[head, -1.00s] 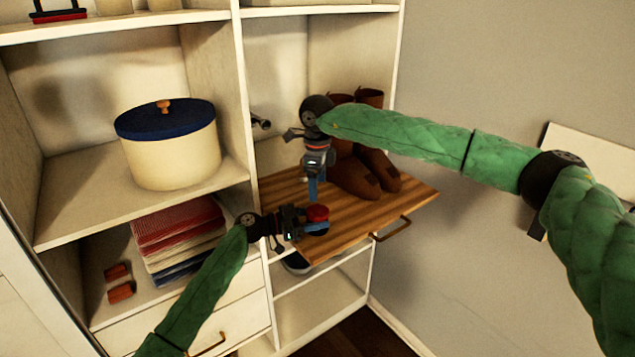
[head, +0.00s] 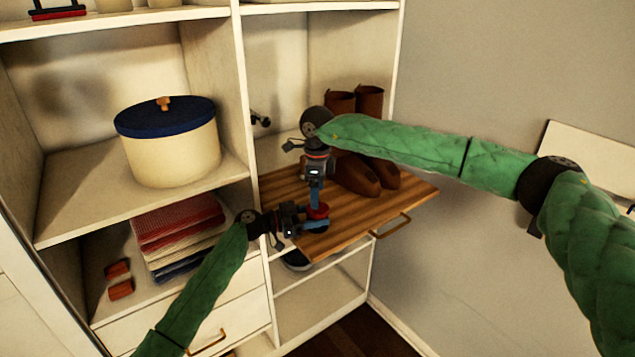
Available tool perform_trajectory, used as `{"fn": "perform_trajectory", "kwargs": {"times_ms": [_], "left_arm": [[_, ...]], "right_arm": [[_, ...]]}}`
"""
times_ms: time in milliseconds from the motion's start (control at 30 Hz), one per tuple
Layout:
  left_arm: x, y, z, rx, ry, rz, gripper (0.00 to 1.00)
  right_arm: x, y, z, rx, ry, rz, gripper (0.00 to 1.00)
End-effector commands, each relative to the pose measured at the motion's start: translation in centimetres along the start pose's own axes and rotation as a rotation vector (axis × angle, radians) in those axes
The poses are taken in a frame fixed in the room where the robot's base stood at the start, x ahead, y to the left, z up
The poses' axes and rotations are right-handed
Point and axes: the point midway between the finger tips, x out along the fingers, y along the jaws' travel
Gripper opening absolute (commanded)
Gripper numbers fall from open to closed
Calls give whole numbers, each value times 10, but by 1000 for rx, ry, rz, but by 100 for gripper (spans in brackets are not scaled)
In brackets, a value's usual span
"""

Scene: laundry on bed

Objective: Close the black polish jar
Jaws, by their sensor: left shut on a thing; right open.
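The polish jar stands on the pull-out wooden board (head: 360,212) near its front left edge. Its red top (head: 318,211) shows above a dark body, which is mostly hidden by my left gripper's blue fingers. My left gripper (head: 315,225) comes in from the left, low, and is shut on the jar's body. My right gripper (head: 316,203) points straight down from above with its blue fingers at the red top. It is open; whether its fingers touch the top is too small to tell.
Brown boots (head: 352,172) stand on the board just behind my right gripper. A cream box with a blue lid (head: 168,150) sits on the left shelf, above folded cloths (head: 180,225). The board's right front part is clear, with a handle (head: 392,226) at its front edge.

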Motion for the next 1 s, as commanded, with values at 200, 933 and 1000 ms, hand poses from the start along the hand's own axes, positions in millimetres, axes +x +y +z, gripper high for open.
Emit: {"fn": "perform_trajectory", "kwargs": {"times_ms": [200,933,1000], "left_arm": [[0,0,0,0,0,0,0],[0,0,0,0,0,0,0],[0,0,0,0,0,0,0]], "right_arm": [[31,0,0,0,1,2,76],[46,0,0,0,1,0,31],[46,0,0,0,1,0,31]]}}
